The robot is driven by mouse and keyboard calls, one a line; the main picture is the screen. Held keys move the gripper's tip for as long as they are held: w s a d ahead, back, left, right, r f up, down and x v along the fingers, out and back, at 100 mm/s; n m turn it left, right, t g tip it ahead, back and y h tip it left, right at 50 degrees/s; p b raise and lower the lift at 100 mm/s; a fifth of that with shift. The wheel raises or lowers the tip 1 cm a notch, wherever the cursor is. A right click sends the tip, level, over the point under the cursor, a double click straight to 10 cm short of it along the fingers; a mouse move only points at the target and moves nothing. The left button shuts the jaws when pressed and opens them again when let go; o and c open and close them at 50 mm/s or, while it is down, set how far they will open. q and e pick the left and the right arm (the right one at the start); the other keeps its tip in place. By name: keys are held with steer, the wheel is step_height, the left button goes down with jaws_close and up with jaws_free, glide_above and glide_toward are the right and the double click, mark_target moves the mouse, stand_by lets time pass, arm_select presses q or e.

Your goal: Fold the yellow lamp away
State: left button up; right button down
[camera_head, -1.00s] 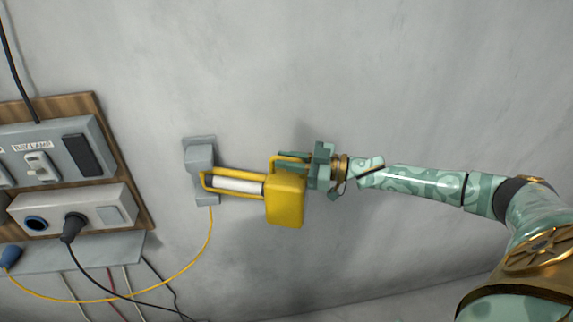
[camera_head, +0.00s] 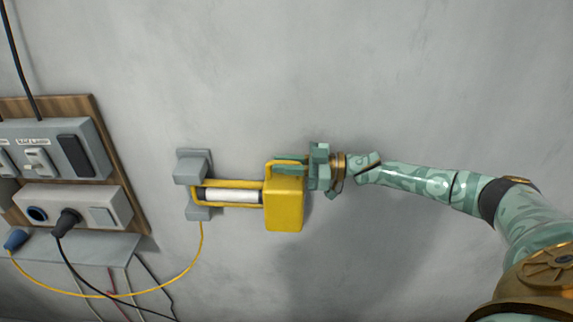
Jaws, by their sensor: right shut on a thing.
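The yellow lamp (camera_head: 284,205) has a boxy yellow end and a yellow cage around a white tube (camera_head: 231,196). It reaches out to the right, about level, from a grey wall bracket (camera_head: 194,167). My right gripper (camera_head: 291,162) is at the handle on top of the box, shut on the lamp. The exact contact of its fingers is partly hidden by the handle. My left gripper is not in view.
At left a wooden board (camera_head: 128,195) carries a grey switch panel (camera_head: 88,140) and a socket strip (camera_head: 117,205) with a black plug (camera_head: 68,222). A yellow cable (camera_head: 180,275) hangs below the bracket. The wall right of the lamp is bare.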

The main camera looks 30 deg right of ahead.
steer(key=shift+f, duration=0.15)
steer(key=c, duration=1.4)
jaws_free()
steer(key=b+v, duration=0.5)
steer(key=v, duration=1.1)
steer(key=shift+s+d, duration=0.1)
steer(key=shift+d, duration=0.05)
